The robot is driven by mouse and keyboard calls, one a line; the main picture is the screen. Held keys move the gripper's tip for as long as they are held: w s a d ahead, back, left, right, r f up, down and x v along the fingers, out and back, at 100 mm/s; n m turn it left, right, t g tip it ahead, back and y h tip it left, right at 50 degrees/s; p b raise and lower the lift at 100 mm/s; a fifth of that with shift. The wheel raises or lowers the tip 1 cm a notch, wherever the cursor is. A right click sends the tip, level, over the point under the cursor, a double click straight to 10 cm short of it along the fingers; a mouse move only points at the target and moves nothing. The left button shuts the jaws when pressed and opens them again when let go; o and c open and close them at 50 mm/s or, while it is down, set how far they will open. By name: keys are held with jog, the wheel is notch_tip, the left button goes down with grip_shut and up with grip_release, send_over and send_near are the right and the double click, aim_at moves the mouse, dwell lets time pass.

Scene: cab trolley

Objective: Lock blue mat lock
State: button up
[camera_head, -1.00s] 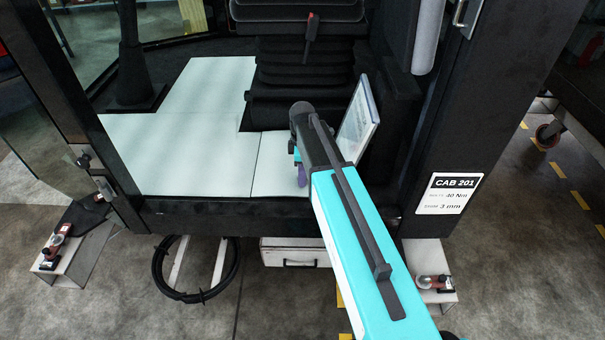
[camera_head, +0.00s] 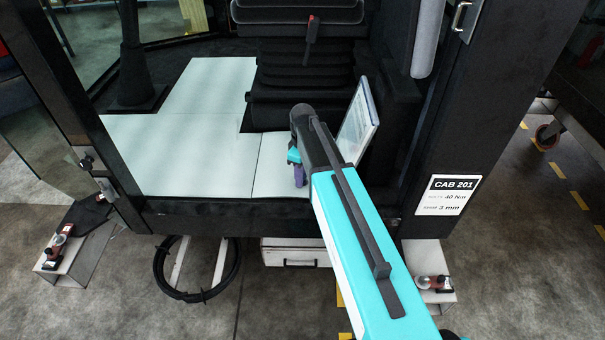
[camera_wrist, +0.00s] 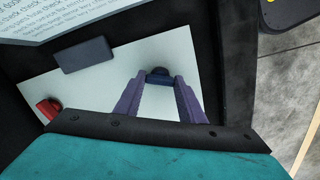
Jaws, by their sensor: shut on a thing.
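The dark blue mat lock (camera_wrist: 158,79) sits on the pale floor mat (camera_wrist: 115,95) in the wrist view, near the mat's dark edge. My gripper (camera_wrist: 160,85) has its two purple fingers closed on either side of this lock. In the head view my gripper (camera_head: 299,178) is low over the near right part of the white mat (camera_head: 190,150), and my arm hides the lock there. A red lock (camera_wrist: 48,108) lies at the left of the mat in the wrist view.
A flat grey-blue block (camera_wrist: 83,55) lies on the mat near a printed sheet (camera_wrist: 75,15). In the head view a tilted panel (camera_head: 359,122) stands right of my gripper, beside the black seat base (camera_head: 300,75). The dark door post (camera_head: 470,120) bounds the right.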

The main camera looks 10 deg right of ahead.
jog(key=m+p, duration=0.1)
jog(key=m, duration=1.1)
jog(key=shift+m+p, duration=0.35)
jog(key=shift+m, duration=0.05)
dwell(0.3)
jog(key=o, duration=1.1)
jog(key=shift+c, duration=0.2)
jog(key=shift+r, duration=0.15)
notch_tip(320, 180, up, 14)
jog(key=b, duration=0.1)
jog(key=shift+f+b, duration=0.25)
jog(key=shift+b, duration=0.05)
